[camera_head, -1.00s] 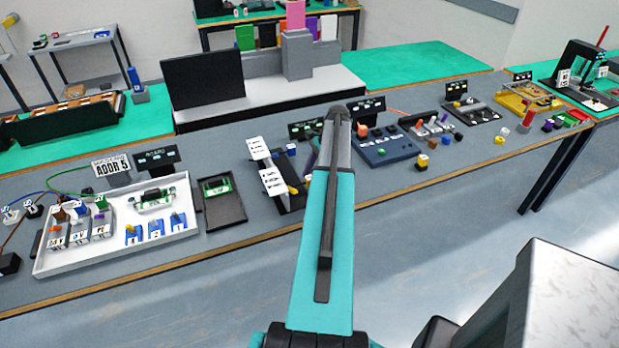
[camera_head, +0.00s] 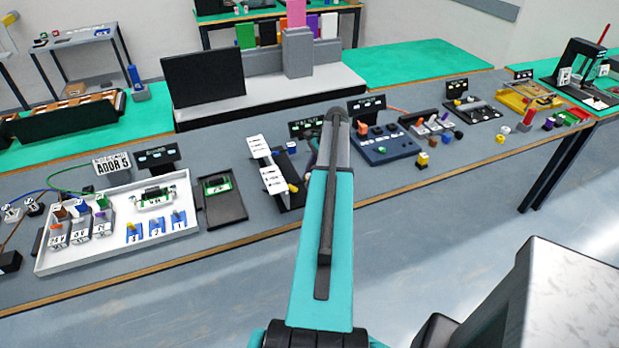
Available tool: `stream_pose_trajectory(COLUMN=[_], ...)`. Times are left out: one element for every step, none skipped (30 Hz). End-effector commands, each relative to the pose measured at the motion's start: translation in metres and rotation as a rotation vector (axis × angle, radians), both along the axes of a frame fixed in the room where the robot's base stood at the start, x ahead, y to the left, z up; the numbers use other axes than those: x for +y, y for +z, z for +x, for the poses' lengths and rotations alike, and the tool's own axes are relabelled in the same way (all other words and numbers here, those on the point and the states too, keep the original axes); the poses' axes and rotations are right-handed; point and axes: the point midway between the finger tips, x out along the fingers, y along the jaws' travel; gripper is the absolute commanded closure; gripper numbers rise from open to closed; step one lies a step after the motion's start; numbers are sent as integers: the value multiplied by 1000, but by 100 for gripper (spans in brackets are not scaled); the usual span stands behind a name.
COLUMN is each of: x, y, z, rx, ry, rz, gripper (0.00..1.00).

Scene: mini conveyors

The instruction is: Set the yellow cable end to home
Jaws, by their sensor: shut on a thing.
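My teal and dark arm link rises through the middle of the head view, and my gripper at its far end is hidden behind it. I cannot make out a yellow cable end for certain. Small yellow pieces show on a black station with white label plates (camera_head: 272,180) just left of my arm; one yellow piece (camera_head: 293,188) lies at its right side. Another yellow piece (camera_head: 131,227) tops a blue block in the white tray (camera_head: 110,255) at the left. No home mark is readable.
A green cable (camera_head: 66,191) and a blue cable arc at the far left. A black tray (camera_head: 236,216) holds a green board. A blue button panel (camera_head: 386,150) stands right of my arm. The bench's front edge is mostly clear. A dark monitor (camera_head: 202,88) stands behind.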

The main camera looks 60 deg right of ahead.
Motion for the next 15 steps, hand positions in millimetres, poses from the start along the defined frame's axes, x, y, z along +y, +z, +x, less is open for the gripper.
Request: stream_pose_trajectory(x=[6,9,13,16,19,21,23,23,24,24,24,24,24,24,24], y=[0,0,0,0,0,0,0,1,1,1,1,1,1,1,1], z=[5,7,10,13,15,17,18,19,19,20,20,20,20,20,20], rx=[-3,-3,-3,-3,-4,-3,-3,-4,-4,-5,-5,-6,-6,-6,-6], ry=[1,2,3,3,2,1,1,0,-1,-1,-1,-1,-1,-1,0], rz=[-1,-1,-1,-1,-2,-1,-1,-2,-1,0,0,1,2,2,2], gripper=[100,100,100,100,100,100,100,100,100,100,100,100,100,100,100])
